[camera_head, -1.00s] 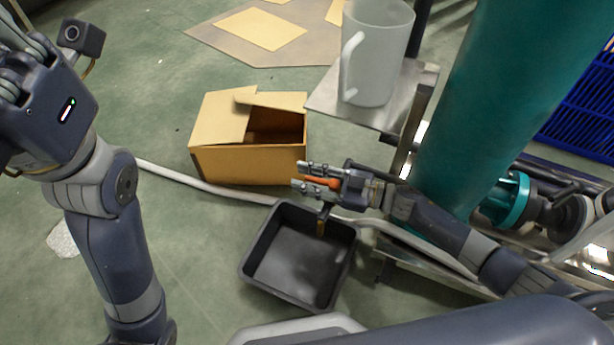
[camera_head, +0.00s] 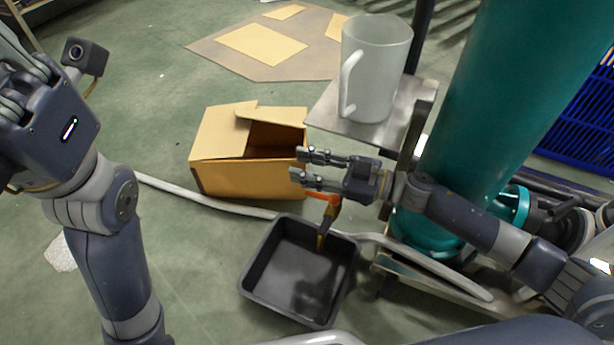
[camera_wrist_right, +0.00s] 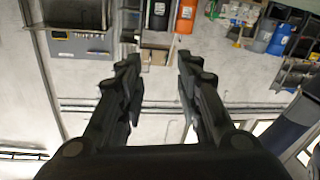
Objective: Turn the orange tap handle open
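The orange tap handle (camera_head: 327,198) shows just below my right gripper in the head view, on top of a brass tap (camera_head: 325,229) over the back edge of a black tray. The gripper hides part of the handle. My right gripper (camera_head: 298,167) has its two fingers apart, pointing left, with nothing between them. In the right wrist view the fingers (camera_wrist_right: 158,75) are also apart and empty; the tap is not visible there. My left gripper (camera_head: 18,85) is cut off at the upper left, far from the tap, and its fingertips are out of frame.
The black tray (camera_head: 258,292) stands on the floor below the tap. An open cardboard box (camera_head: 228,178) is behind it. A white jug (camera_head: 382,85) stands on a metal shelf (camera_head: 333,122). A teal column (camera_head: 512,95) rises to the right. A pale hose (camera_head: 200,198) crosses the floor.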

